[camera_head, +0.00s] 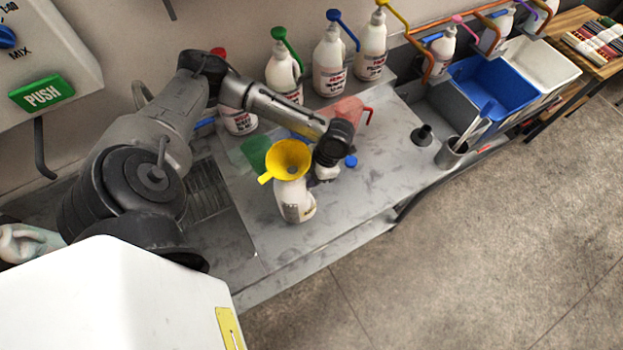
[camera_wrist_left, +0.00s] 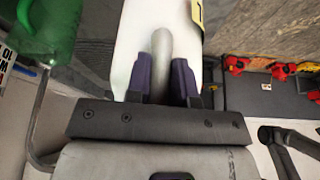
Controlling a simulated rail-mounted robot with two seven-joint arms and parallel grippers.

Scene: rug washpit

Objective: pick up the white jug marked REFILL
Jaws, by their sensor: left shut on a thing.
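The white jug (camera_head: 297,204) stands out near the front of the grey bench, with a yellow funnel (camera_head: 290,158) at its top. Its marking is too small to read. My left gripper (camera_head: 322,170) is at the jug's right side in the head view. In the left wrist view, its two purple fingers (camera_wrist_left: 166,82) are shut on the handle of the white jug (camera_wrist_left: 136,40), one on each side. I cannot tell whether the jug's base touches the bench. My right gripper is in neither view.
Several white pump bottles (camera_head: 330,68) line the wall. A translucent green container (camera_head: 254,152) and a red one (camera_head: 349,107) stand behind the jug. A blue bin (camera_head: 492,88) and a metal cup (camera_head: 451,153) are at the right. The bench front (camera_head: 350,200) is clear.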

